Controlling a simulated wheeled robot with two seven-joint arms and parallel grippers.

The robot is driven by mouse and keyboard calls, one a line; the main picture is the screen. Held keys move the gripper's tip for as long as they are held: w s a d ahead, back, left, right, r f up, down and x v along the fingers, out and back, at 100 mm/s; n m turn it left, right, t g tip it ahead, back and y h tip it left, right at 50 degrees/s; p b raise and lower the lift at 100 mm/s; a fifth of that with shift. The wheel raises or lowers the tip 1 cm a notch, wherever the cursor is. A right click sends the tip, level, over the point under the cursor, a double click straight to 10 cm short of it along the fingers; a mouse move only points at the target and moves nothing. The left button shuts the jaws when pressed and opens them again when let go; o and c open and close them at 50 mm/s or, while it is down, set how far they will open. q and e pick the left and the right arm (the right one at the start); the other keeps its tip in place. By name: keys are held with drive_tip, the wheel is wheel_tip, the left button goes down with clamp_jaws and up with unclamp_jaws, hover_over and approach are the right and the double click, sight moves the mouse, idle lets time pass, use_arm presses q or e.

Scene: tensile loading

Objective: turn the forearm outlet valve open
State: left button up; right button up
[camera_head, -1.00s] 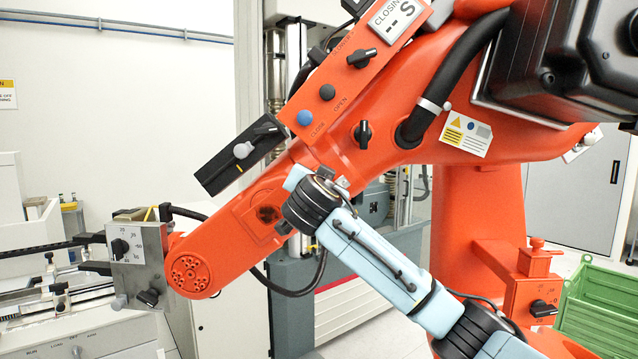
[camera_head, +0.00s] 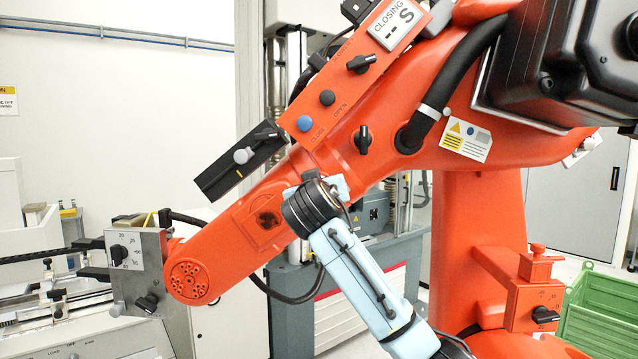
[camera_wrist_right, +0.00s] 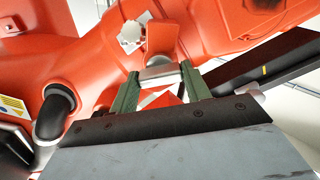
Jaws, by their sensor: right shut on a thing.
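The orange forearm (camera_head: 225,240) slants across the head view. In the right wrist view, a grey piece on an orange fitting (camera_wrist_right: 162,38) sits between the green fingers of my right gripper (camera_wrist_right: 159,72). It appears to be the forearm outlet valve's handle, and the fingers are shut on it. In the head view my blue right arm hides the fingertips and the grip, so the handle's angle is hard to tell. My left gripper is not in view.
A black box (camera_head: 225,175) with a grey knob (camera_head: 243,155) is beside the forearm. A black knob (camera_head: 362,139) and a black hose (camera_head: 425,125) are close by. A green crate (camera_head: 600,315) stands at lower right. A metal block (camera_head: 135,262) is at the forearm's end.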

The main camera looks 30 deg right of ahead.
drive_tip(key=shift+n+p, duration=0.3)
drive_tip(key=shift+n, duration=6)
drive_tip(key=o, duration=1)
